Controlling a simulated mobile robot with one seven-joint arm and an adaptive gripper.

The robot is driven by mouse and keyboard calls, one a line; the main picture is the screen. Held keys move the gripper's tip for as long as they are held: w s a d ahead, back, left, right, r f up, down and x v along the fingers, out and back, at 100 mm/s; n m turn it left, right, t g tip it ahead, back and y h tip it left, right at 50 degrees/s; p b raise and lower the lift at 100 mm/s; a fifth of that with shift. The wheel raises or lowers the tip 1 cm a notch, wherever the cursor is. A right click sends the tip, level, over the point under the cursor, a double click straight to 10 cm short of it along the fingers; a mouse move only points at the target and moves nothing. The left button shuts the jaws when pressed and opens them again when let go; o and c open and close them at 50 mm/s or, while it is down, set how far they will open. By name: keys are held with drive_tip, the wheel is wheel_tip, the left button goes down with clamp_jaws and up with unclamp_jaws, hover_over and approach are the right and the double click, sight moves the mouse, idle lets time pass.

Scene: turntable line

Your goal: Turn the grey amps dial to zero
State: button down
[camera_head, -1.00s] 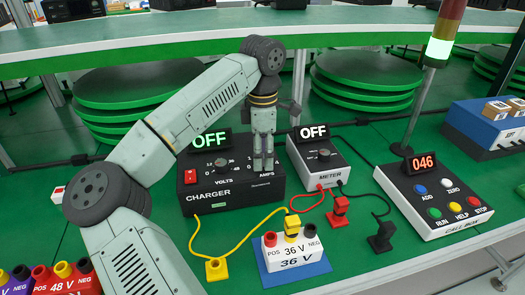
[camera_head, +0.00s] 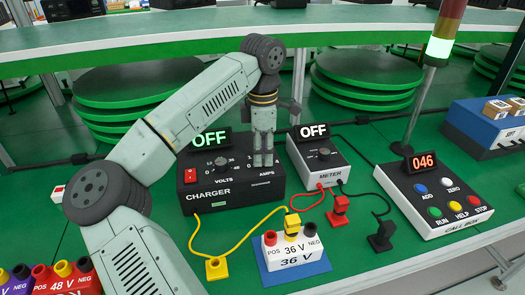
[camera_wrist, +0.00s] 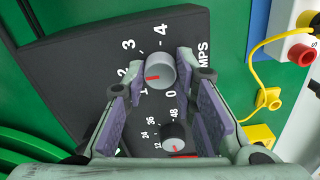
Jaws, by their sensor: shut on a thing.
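The grey amps dial (camera_wrist: 160,74) is on the sloping face of the black charger (camera_head: 230,197). Its red mark points left, between the 1 and the 2 of a scale from 0 to 4. My gripper (camera_head: 263,164) reaches down to the right part of the charger and hides the dial in the head view. In the wrist view its two fingertips (camera_wrist: 163,70) are on either side of the dial, shut on it. The darker volts dial (camera_wrist: 176,138) is below the amps dial, between the finger pads. The charger display (camera_head: 210,139) reads OFF.
The meter (camera_head: 318,158) stands close to the right of my gripper. A white 36 V battery (camera_head: 292,254) with a yellow lead is in front. The call box (camera_head: 432,198) is at the right. Red and black probes stand between them.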

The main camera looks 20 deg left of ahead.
drive_tip(key=shift+n, duration=0.3)
drive_tip(key=n+b, duration=0.2)
drive_tip(key=n, duration=0.1)
drive_tip(key=shift+f+n, duration=0.1)
drive_tip(key=shift+n, duration=0.3)
drive_tip(key=n+b, duration=0.1)
drive_tip(key=n, duration=0.4)
drive_tip(key=shift+b, duration=0.3)
drive_tip(key=n+b, duration=0.1)
drive_tip(key=n, duration=0.4)
drive_tip(key=shift+n, duration=0.4)
drive_tip(key=n+b, duration=0.1)
drive_tip(key=n, duration=0.3)
drive_tip(key=shift+n, duration=0.3)
drive_tip(key=c, duration=1.3)
unclamp_jaws()
